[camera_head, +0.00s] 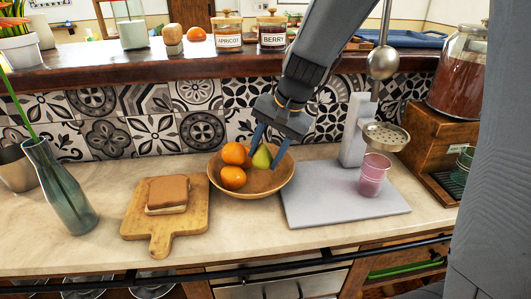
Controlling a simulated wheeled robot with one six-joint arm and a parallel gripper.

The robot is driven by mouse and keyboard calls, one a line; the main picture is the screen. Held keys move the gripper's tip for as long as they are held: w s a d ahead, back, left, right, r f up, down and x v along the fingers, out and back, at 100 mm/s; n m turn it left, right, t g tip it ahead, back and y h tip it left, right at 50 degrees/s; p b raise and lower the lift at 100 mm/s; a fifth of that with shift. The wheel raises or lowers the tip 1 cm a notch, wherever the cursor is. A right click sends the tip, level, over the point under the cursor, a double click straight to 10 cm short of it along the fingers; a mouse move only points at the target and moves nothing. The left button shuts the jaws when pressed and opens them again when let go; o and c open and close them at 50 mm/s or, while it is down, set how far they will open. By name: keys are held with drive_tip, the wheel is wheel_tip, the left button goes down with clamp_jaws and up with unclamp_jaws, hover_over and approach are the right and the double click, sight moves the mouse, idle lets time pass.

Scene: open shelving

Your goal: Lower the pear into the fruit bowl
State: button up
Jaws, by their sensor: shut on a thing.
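The green pear (262,157) is between the two fingers of my gripper (268,152), which is shut on it. The fingers point down over the wooden fruit bowl (225,183). The pear appears within the bowl's outline, right of two oranges. I cannot tell whether the pear touches the bowl's inside. My right finger hides part of the bowl's right side.
Left of the bowl lies a wooden board (137,213) with a sandwich-like item (167,194). On the right, a grey slab (330,208) bears a pink cup (373,177) beside an upright post. A grey-green vase (62,189) stands at far left. The front counter strip is clear.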

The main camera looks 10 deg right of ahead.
sight(270, 158)
drive_tip(key=shift+f+b, duration=1.2)
drive_tip(key=shift+f, duration=0.6)
idle(1.0)
drive_tip(key=o, duration=1.2)
drive_tip(key=shift+f, duration=0.1)
drive_tip(key=shift+s, duration=0.15)
drive_tip(key=shift+d, duration=0.1)
